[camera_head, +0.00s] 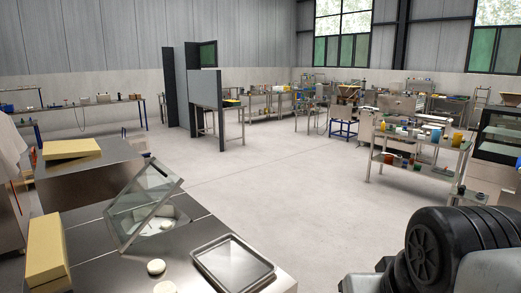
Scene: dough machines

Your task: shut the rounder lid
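The rounder (195,220) is a steel machine top at the lower left. Its lid (137,214) is a clear panel with a pale frame, and it stands raised and tilted over the opening. Pale dough pieces (166,224) show in the opening beneath the lid. My gripper is not in view; only a dark ribbed part of my own body shows at the lower right, well apart from the lid.
A dough ball (156,266) and a metal tray (233,263) lie on the steel top in front of the rounder. Yellowish boxes (47,254) stand at the left. Open floor (290,185) lies beyond, with a loaded shelf cart (415,165) at the right.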

